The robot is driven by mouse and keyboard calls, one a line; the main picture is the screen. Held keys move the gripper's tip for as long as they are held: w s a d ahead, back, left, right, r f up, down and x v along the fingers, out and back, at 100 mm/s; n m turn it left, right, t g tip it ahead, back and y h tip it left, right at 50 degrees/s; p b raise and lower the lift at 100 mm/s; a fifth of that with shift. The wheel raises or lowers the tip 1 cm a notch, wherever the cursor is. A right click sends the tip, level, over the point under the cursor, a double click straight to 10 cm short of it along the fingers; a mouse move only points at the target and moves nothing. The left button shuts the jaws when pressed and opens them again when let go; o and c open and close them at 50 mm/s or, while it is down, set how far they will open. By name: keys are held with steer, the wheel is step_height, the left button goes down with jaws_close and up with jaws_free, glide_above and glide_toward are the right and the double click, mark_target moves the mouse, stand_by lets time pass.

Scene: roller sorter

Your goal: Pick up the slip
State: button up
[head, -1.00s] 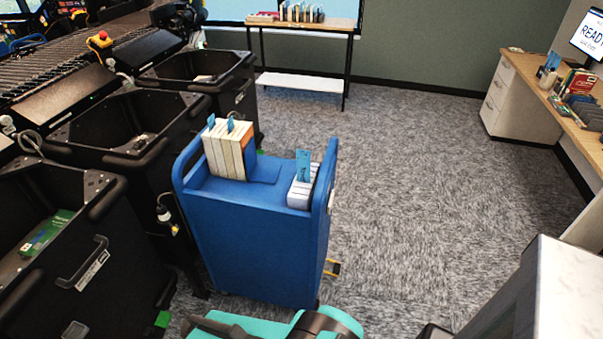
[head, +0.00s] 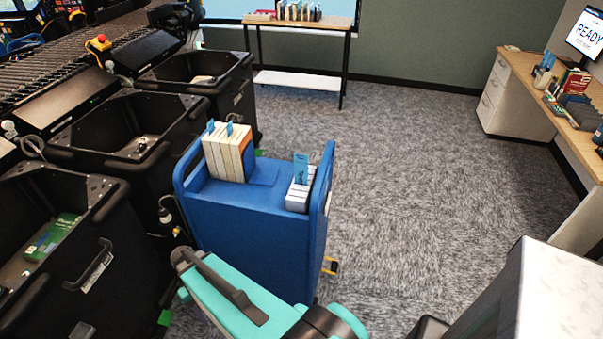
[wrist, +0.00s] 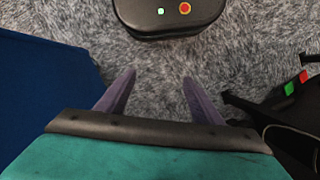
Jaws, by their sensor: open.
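Several books stand on the blue cart (head: 245,235), with blue slips sticking up from them. Two slips, one at the left (head: 211,126) and one beside it (head: 229,129), rise from the left group of books (head: 222,158). A larger upright slip (head: 301,168) stands at the small right group (head: 298,198). I cannot tell which slip is meant. My gripper (wrist: 158,78) is open and empty in the wrist view, over grey carpet beside the cart's blue side. No slip shows in the wrist view. My teal arm is low in front of the cart in the head view.
Black bins (head: 130,130) line the left, close to the cart; one holds a green book (head: 50,236). A table with books (head: 300,25) stands at the back. A desk (head: 545,85) with a screen is at the right. Carpet right of the cart is clear.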

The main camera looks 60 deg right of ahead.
steer(key=w+d+r+m+t+p, duration=0.25)
steer(key=w+d+r, duration=0.35)
steer(key=d+r, duration=0.65)
steer(key=w+d+r+m+t+p, duration=0.1)
steer(key=w+d+r+m+p, duration=0.3)
steer(key=d+r, duration=0.85)
step_height(320, 180, up, 15)
steer(key=m, duration=0.5)
glide_above(301, 161)
steer(key=shift+f+h, duration=0.15)
steer(key=shift+h, duration=0.25)
steer(key=shift+w+f, duration=0.1)
steer(key=shift+f+b, duration=2.7)
steer(key=shift+f, duration=1.55)
